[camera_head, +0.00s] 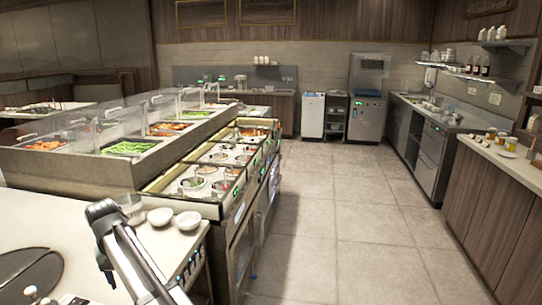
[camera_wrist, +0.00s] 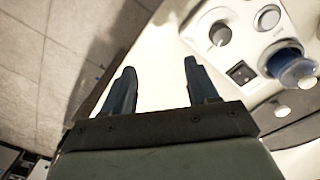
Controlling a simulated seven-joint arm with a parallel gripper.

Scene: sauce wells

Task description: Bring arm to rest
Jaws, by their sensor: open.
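My gripper (camera_wrist: 160,78) shows in the wrist view with its two dark fingers apart and nothing between them. Behind the fingers lie a pale counter surface and its edge, with the tiled floor (camera_wrist: 45,70) to the left. In the head view my arm rises at the lower left, in front of the white counter (camera_head: 60,215). My gripper cannot be made out there.
Two white bowls (camera_head: 187,220) and a clear container (camera_head: 131,208) stand on the counter near my arm. Beyond is a station with sauce wells (camera_head: 205,170). A white device with knobs (camera_wrist: 240,40) is at the right of the wrist view. The aisle floor (camera_head: 335,210) is clear.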

